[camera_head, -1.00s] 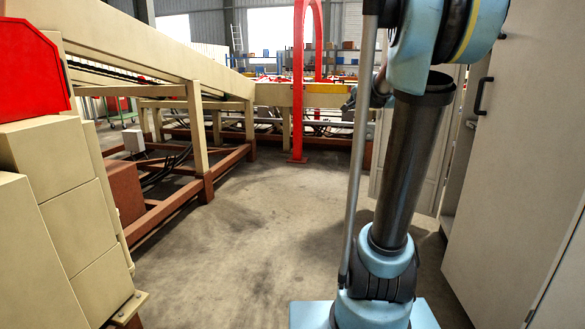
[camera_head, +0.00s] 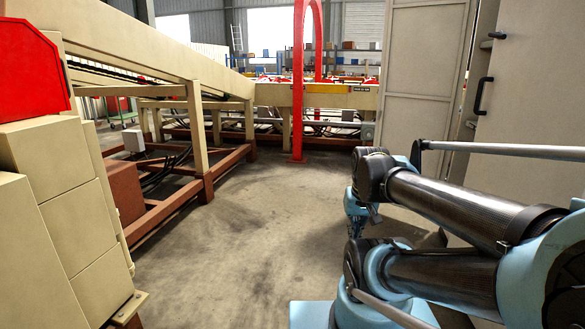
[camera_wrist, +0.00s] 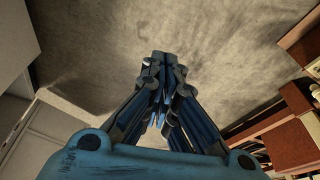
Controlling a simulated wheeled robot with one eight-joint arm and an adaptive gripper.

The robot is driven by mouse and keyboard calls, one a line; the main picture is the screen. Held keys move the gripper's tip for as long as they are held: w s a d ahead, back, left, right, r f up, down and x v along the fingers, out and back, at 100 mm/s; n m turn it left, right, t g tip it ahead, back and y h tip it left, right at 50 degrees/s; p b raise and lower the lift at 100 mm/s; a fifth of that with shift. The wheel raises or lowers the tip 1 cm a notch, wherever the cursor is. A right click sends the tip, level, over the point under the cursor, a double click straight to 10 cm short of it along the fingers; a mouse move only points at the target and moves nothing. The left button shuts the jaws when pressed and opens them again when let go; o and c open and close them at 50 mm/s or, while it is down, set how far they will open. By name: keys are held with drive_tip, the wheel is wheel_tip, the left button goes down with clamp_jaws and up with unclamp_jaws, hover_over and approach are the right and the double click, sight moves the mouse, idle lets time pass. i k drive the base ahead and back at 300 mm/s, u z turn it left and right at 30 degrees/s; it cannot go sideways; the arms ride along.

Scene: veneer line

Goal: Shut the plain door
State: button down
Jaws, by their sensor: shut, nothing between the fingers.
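A tall pale cabinet stands at the right. One of its doors (camera_head: 424,85), with a framed face, stands swung out from the cabinet. Nearer to me is a smooth pale door (camera_head: 545,95) with a black handle (camera_head: 482,94). I cannot tell for sure which of the two is the plain door. A narrow dark gap with shelf edges (camera_head: 468,130) shows between them. My gripper (camera_head: 358,232) points down over the floor, in front of and below the framed door, apart from it. In the wrist view my gripper (camera_wrist: 164,66) is shut and empty above bare floor.
Open concrete floor (camera_head: 255,235) lies in the middle. A cream conveyor frame (camera_head: 200,130) with brown base rails runs along the left. Cream boxes (camera_head: 65,200) stand close at the near left. A red arched post (camera_head: 297,90) stands at the back.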

sight(534, 94)
drive_tip(key=z, duration=0.05)
drive_tip(key=k, duration=1.25)
drive_tip(key=z, duration=0.45)
drive_tip(key=i, duration=1.7)
drive_tip(key=u, duration=0.5)
